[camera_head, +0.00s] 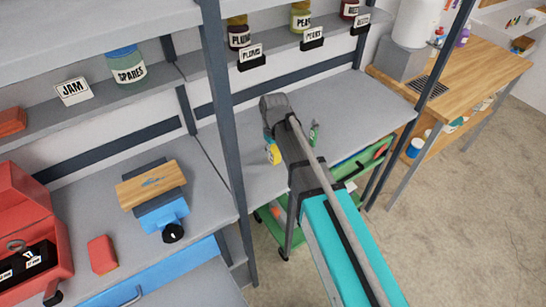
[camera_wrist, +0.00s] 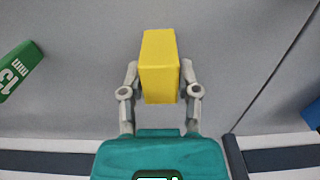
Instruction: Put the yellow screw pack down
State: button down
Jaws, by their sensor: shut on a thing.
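The yellow screw pack (camera_wrist: 160,62) is a yellow block in the middle of the wrist view, between the two grey fingers of my gripper (camera_wrist: 160,85). My gripper is shut on it. In the head view my arm reaches over the grey shelf top (camera_head: 350,107). A small yellow thing (camera_head: 273,153) shows just left of the arm's end there, perhaps the pack. My fingers are hidden behind the arm in the head view. I cannot tell whether the pack touches the grey surface.
A green piece marked 13 mm (camera_wrist: 18,70) lies left of the pack. A blue thing (camera_wrist: 312,115) shows at the right edge. A dark upright post (camera_head: 226,110) stands left of my arm. A red toolbox (camera_head: 30,225) and a blue vise (camera_head: 160,210) are on the left bench.

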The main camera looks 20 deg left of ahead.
aim_at(275, 149)
jog(key=shift+f+b, duration=0.7)
jog(key=shift+f, duration=0.3)
jog(key=shift+f, duration=0.1)
jog(key=shift+c, duration=1.7)
grip_release()
notch_tip(275, 149, up, 12)
jog(key=p, duration=1.2)
jog(key=shift+d, duration=0.1)
